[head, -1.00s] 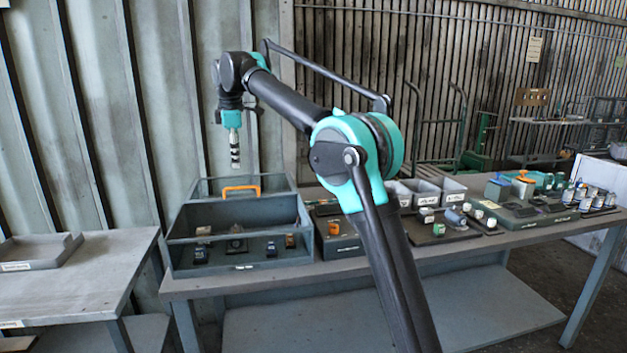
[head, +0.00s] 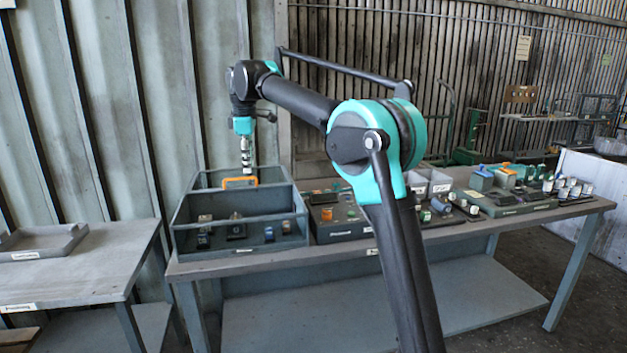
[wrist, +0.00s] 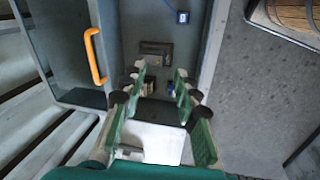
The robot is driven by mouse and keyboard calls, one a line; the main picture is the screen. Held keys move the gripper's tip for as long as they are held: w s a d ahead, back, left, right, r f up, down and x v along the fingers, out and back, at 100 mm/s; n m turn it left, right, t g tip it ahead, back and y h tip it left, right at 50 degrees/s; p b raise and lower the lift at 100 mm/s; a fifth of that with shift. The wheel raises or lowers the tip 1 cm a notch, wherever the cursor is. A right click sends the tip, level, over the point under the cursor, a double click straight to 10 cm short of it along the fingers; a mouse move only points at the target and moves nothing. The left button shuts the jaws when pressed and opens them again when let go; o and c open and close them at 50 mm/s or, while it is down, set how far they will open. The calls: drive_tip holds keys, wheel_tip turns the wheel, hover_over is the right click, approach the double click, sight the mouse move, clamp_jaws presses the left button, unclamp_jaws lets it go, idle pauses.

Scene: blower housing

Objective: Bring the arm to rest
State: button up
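My arm reaches up and left across the head view, with my gripper (head: 246,168) hanging down over the back part of a grey-blue bin (head: 238,250). In the wrist view, my gripper (wrist: 160,71) is open. Its green-backed fingers stand apart, and I see nothing held between them. The bin also shows below the fingers in the wrist view, with its orange handle (wrist: 95,57) to their left. Whether the fingertips touch anything in the bin cannot be told.
Small parts sit in the bin's front compartment. A dark tray of parts (head: 345,233) stands right of it, with more parts and grey bins farther right. A side table (head: 85,275) at left holds a shallow tray (head: 40,243). The lower shelf (head: 380,310) is bare.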

drive_tip(key=s+d+f+m, duration=0.3)
drive_tip(key=d+f, duration=0.3)
drive_tip(key=d, duration=0.3)
drive_tip(key=s+d+f+m+t, duration=0.1)
drive_tip(key=s+d+f+m, duration=0.35)
drive_tip(key=d, duration=0.45)
drive_tip(key=s+d+f+m, duration=0.2)
drive_tip(key=d+f+m, duration=0.1)
drive_tip(key=d+f, duration=0.45)
drive_tip(key=s+d+f+m, duration=0.4)
drive_tip(key=s+d+f, duration=0.3)
drive_tip(key=s, duration=0.4)
drive_tip(key=s+d+f+m, duration=0.4)
drive_tip(key=s+d+f, duration=0.2)
drive_tip(key=s+f, duration=0.3)
drive_tip(key=s, duration=0.3)
drive_tip(key=shift+d+f+t+h, duration=0.3)
drive_tip(key=shift+d+f+t, duration=0.1)
